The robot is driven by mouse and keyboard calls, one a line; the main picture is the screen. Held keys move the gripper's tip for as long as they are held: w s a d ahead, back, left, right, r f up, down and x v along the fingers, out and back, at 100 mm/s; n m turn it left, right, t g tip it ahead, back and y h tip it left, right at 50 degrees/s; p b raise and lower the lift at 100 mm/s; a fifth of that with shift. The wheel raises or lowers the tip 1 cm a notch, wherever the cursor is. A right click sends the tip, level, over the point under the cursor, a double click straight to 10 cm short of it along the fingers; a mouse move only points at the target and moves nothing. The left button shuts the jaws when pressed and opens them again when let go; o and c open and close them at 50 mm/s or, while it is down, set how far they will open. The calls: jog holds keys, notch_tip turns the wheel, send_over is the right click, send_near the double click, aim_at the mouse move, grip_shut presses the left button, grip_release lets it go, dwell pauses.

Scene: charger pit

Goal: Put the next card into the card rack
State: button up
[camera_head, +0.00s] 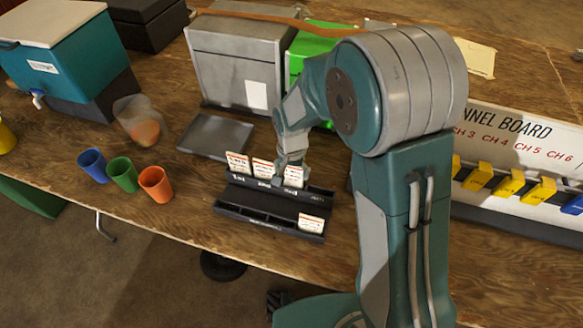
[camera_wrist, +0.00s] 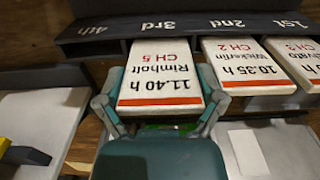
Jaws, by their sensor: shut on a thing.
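The card rack (camera_head: 272,200) is a long black holder on the wooden table, with a rear row and a front tray. Its slot labels, 1st to 4th, read upside down along the rack edge (camera_wrist: 190,24) in the wrist view. My gripper (camera_wrist: 160,104) is shut on the "11.40 h Rimholt CH 5" card (camera_wrist: 160,72), lined up at the 3rd slot. Its lower edge meets the rack; how deep it sits is unclear. The Wickerfin card (camera_wrist: 243,62) stands in 2nd and another card (camera_wrist: 300,60) in 1st. The 4th slot looks empty. One card (camera_head: 311,223) stands at the front tray's right end.
Blue (camera_head: 92,165), green (camera_head: 123,174) and orange (camera_head: 156,184) cups stand left of the rack. A grey tray (camera_head: 215,136) lies behind it, before a grey box (camera_head: 238,62). The channel board (camera_head: 525,170) is at the right, beyond my arm.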

jog(key=shift+f, duration=0.2)
jog(key=o, duration=0.7)
notch_tip(320, 180, up, 11)
jog(key=shift+r, duration=0.45)
dwell(0.4)
